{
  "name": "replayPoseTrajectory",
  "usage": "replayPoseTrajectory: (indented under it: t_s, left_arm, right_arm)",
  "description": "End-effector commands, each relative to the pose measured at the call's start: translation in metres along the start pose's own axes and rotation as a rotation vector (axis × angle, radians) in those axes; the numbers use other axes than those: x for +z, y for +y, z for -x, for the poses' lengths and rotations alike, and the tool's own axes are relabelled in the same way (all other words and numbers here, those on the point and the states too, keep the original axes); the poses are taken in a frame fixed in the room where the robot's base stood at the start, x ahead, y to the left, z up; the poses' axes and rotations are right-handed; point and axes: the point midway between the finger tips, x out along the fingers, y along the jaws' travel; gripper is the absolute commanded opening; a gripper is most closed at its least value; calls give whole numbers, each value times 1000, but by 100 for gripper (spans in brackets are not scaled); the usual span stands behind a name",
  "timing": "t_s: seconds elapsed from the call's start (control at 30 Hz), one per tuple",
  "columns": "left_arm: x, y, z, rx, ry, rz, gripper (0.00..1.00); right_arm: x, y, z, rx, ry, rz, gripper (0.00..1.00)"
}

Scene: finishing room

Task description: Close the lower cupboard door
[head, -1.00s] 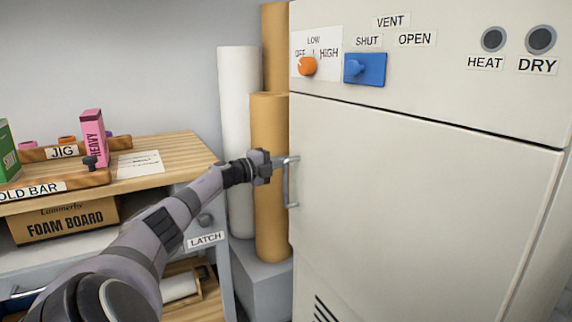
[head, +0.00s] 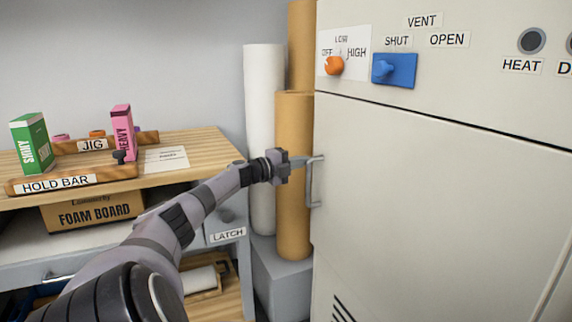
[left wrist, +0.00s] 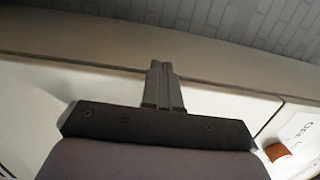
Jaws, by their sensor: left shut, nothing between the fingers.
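The lower cupboard door (head: 420,200) is the large cream panel under a dark seam on the cabinet at the right of the head view. It looks flush or nearly flush with the cabinet; I cannot tell whether a small gap is left. Its metal bar handle (head: 315,183) is upright near the left edge. My left gripper (head: 298,162) is shut and empty, its fingertips at the handle's upper end; I cannot tell whether they touch it. The left wrist view shows the shut fingers (left wrist: 160,68) against the cream cabinet. My right gripper is not in view.
Above the door are an orange knob (head: 333,66) and a blue vent switch (head: 394,70). White (head: 263,120) and tan (head: 294,215) rolls stand close behind my left arm. A wooden bench (head: 195,150) with a green box (head: 32,142) and a pink box (head: 122,133) is at the left.

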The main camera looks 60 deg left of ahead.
Motion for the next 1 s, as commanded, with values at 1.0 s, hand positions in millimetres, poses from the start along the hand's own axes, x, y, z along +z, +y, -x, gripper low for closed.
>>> replayPoseTrajectory:
  t_s: [1.0]
  left_arm:
    - [-1,-1,51,2,3,0,0]
  right_arm:
    - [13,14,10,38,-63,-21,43]
